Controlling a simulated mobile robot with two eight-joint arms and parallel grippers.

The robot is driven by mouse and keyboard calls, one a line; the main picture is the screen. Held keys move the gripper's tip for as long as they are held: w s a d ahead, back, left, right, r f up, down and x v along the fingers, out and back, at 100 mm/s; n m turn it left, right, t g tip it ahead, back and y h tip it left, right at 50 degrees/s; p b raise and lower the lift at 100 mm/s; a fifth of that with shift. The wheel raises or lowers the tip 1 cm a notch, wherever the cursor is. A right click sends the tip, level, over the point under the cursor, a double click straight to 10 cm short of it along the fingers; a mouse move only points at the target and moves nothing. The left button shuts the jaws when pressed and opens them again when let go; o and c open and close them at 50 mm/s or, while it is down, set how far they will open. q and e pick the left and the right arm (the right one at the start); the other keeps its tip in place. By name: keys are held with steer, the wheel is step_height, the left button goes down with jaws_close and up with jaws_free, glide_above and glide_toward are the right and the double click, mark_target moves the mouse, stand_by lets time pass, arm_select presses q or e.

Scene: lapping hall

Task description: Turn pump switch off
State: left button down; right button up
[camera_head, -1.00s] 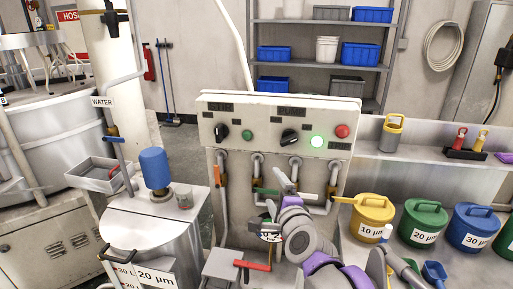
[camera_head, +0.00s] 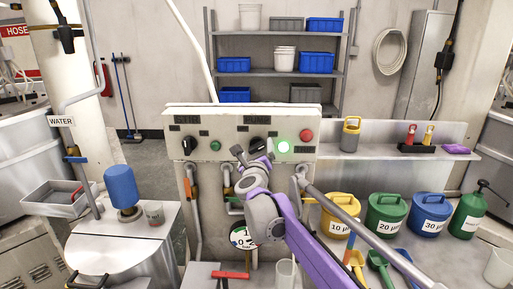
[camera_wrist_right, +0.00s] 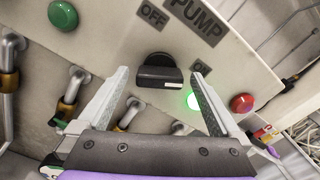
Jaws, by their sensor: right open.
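The pump switch is a black rotary knob (camera_wrist_right: 158,74) on the pale control panel (camera_head: 233,119); in the head view the knob (camera_head: 257,144) shows just above my gripper. In the wrist view it sits below the PUMP label (camera_wrist_right: 200,18), with an OFF label (camera_wrist_right: 152,15) and an ON label (camera_wrist_right: 198,68) beside it. The green lamp (camera_wrist_right: 193,101) near it is lit. My right gripper (camera_head: 252,156) is open in front of the knob; in the wrist view its fingers stand on either side, with no clear contact. My left gripper is not in view.
A second black knob (camera_head: 189,145) and a green button (camera_head: 215,146) are at the panel's left. A red button (camera_head: 306,136) is right of the lamp. Pipes run below. Colored pots stand on the right bench, including a yellow one (camera_head: 340,212).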

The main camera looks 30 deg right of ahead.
steer(key=shift+x, duration=0.75)
steer(key=c, duration=1.4)
steer(key=shift+n, duration=0.5)
steer(key=n, duration=0.4)
steer(key=shift+n, duration=0.3)
steer(key=n+b, duration=0.1)
steer(key=n, duration=0.5)
steer(key=shift+b, duration=0.35)
steer(key=shift+n, duration=0.3)
